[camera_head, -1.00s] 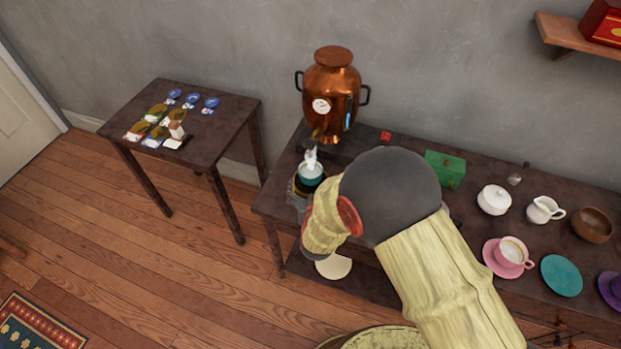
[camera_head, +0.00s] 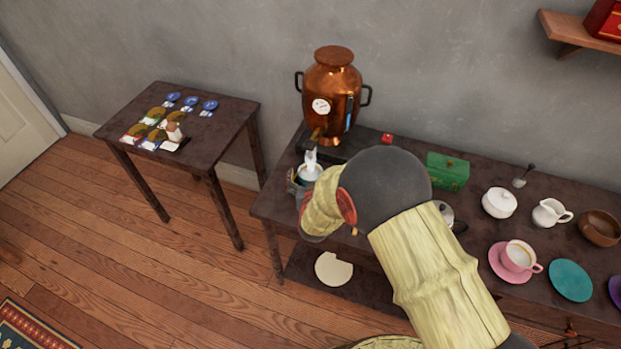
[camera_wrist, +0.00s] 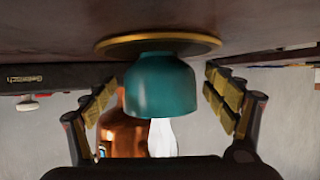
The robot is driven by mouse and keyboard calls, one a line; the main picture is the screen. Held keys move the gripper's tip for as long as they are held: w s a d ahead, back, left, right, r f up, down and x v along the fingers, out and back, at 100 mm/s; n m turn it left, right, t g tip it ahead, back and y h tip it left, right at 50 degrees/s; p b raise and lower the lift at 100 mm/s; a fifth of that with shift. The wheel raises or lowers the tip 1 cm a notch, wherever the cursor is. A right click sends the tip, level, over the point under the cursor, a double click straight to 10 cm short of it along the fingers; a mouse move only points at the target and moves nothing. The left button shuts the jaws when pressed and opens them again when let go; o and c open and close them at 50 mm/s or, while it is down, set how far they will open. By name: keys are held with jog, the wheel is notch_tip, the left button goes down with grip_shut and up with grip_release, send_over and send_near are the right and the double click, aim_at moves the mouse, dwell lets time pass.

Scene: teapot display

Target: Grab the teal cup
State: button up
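The teal cup (camera_wrist: 162,85) stands on a dark saucer with a gold rim (camera_wrist: 120,45), which shows upside down in the wrist view. White steam or liquid shows at its mouth. In the head view the cup (camera_head: 309,173) is below the copper urn's tap, its lower part hidden by my wrist. My gripper (camera_wrist: 160,88) is open, with one finger on each side of the cup. Gaps show between the fingers and the cup's wall. In the head view my gripper (camera_head: 298,183) is at the cup's left and front, mostly hidden by my arm.
The copper urn (camera_head: 332,90) stands just behind the cup. A green box (camera_head: 447,171), white sugar bowl (camera_head: 498,202), white jug (camera_head: 550,212), pink cup (camera_head: 518,257) and teal saucer (camera_head: 570,280) lie to the right. A side table (camera_head: 190,148) is at left.

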jog(key=shift+c, duration=1.2)
jog(key=c, duration=1.2)
jog(key=shift+c, duration=1)
jog(key=shift+r, duration=0.15)
